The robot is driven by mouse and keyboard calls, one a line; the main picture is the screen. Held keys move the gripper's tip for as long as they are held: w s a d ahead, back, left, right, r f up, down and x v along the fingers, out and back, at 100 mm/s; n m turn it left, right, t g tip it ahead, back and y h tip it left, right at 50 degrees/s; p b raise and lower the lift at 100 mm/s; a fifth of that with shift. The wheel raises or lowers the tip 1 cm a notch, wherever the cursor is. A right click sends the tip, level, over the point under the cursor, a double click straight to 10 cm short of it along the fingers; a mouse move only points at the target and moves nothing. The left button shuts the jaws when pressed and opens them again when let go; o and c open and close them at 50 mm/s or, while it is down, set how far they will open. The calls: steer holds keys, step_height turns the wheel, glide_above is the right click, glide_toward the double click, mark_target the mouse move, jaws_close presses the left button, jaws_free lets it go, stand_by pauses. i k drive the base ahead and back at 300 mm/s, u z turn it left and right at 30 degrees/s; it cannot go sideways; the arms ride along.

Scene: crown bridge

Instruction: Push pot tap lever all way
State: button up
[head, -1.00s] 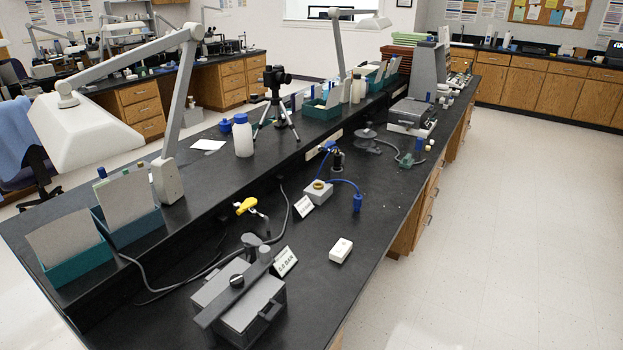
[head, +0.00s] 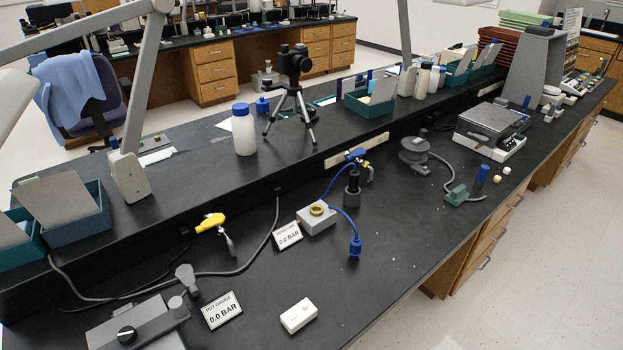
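A tap with a yellow lever (head: 209,223) sits on the low riser at the left middle of the bench, its grey spout pointing down. The yellow lever points left, along the riser. A second tap with a blue lever (head: 356,155) sits farther right on the riser, with a blue hose near it. The grey pot (head: 155,318) is at the lower left, partly cut off by the frame edge. A pot gauge card (head: 221,310) beside it reads 0.0 BAR. No label shows which tap is the pot's. My gripper is not in view.
A white box (head: 298,316) lies at the front of the bench. A grey block with a brass ring (head: 316,217) and a second gauge card (head: 288,235) stand mid-bench. A grey cable crosses the bench near the pot. Open floor (head: 540,290) lies right.

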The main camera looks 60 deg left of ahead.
mark_target(217, 219)
steer(key=i, duration=0.4)
steer(key=u, duration=3.15)
steer(key=i, duration=0.5)
